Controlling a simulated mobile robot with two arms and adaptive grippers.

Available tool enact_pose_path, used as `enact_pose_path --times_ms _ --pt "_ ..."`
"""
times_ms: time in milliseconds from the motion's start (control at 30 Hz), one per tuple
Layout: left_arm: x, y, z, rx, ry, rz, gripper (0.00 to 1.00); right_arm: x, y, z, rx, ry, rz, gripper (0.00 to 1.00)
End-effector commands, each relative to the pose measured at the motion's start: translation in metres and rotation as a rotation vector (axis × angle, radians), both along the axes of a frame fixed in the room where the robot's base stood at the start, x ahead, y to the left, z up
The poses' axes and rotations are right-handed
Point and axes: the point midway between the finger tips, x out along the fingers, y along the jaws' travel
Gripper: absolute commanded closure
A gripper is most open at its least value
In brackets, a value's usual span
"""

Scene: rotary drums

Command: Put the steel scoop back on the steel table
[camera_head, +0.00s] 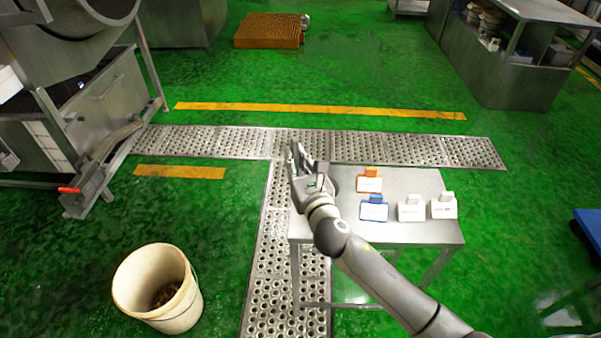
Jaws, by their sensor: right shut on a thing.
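The steel table (420,232) stands right of centre, with a bare grey top around the items on it. My right arm comes in from the lower right across the table's left part. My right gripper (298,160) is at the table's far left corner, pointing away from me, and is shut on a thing. The held thing is mostly hidden by the gripper; only small grey and dark parts show there, in keeping with the steel scoop, but its outline cannot be made out. My left gripper is not in view.
On the table are an orange item (370,183), a blue item (374,210) and two white items (411,210). A white bucket (160,290) with brown contents stands lower left. A metal drum machine (90,80) stands at upper left. Perforated drain plates (410,150) cross the green floor.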

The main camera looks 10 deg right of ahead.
Motion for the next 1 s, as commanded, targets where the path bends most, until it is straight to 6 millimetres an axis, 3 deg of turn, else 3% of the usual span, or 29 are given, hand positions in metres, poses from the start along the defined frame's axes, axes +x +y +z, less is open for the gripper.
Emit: enact_pose_path --times_ms 100,333,467,700,1000 --pt "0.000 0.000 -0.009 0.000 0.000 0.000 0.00 0.021 -0.007 -0.024 0.002 0.003 -0.003 1.00" --pt "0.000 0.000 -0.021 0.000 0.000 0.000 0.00 0.045 -0.015 -0.053 0.001 -0.001 -0.001 1.00" --pt "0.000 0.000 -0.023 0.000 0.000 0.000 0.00 0.050 -0.017 -0.059 0.001 -0.002 0.000 1.00" --pt "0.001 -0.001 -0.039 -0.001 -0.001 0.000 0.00 0.053 -0.017 -0.091 0.004 0.000 0.000 1.00" --pt "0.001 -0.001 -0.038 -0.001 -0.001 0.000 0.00 0.053 -0.018 -0.093 -0.001 -0.001 0.001 1.00"
